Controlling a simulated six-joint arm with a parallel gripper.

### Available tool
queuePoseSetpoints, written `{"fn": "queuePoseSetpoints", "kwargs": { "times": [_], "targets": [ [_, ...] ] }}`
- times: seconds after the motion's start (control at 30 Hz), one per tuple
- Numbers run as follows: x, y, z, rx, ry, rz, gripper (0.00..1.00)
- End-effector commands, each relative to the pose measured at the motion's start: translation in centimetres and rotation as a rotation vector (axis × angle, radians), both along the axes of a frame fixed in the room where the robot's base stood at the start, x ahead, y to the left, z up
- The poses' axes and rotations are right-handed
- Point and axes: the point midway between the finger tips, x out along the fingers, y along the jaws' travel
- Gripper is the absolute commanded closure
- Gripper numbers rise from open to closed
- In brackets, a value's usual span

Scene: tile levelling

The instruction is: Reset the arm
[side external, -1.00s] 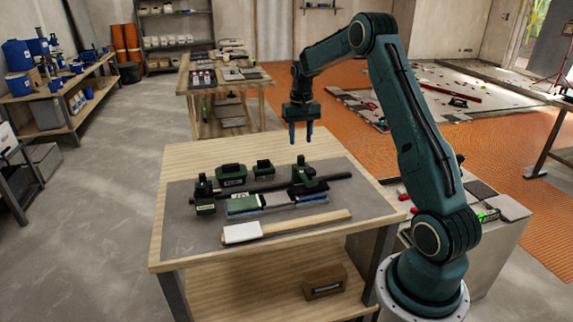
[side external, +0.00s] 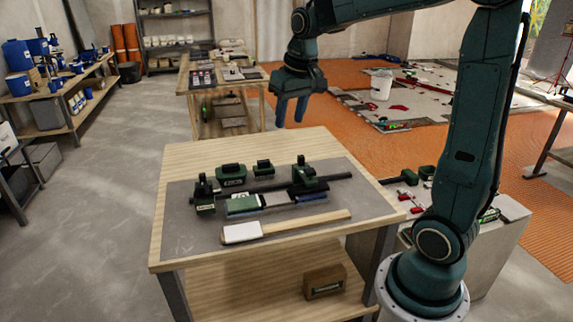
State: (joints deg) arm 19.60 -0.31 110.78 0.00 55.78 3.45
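My gripper (side external: 290,122) hangs in the air above the far edge of the wooden workbench (side external: 165,225), fingers pointing down. Its two blue-grey fingers stand apart with a gap between them, and nothing shows between them. It touches nothing. My arm reaches up from its round base at the right of the bench, and its top is cut off by the upper picture edge.
On the bench's grey mat (side external: 190,240) lie a dark bar with green clamps (side external: 204,196), green blocks (side external: 232,175) and a white-ended wooden strip (side external: 290,227). A side cabinet (side external: 480,245) with tools stands right. A white bucket (side external: 381,85) stands on the tiled floor behind.

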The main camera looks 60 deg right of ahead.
Motion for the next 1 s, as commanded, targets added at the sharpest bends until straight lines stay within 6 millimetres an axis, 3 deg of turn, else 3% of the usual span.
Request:
{"fn": "queuePoseSetpoints", "kwargs": {
  "times": [0.2,0.5,0.8,1.0],
  "targets": [
    [-3.7,4.1,1.5,-0.021,-0.055,0.090,0.60],
    [-9.2,8.4,2.0,-0.043,-0.127,0.210,0.60],
    [-14.6,11.4,0.9,-0.058,-0.200,0.325,0.60],
    [-16.9,12.4,-0.1,-0.064,-0.235,0.378,0.60]
  ]
}}
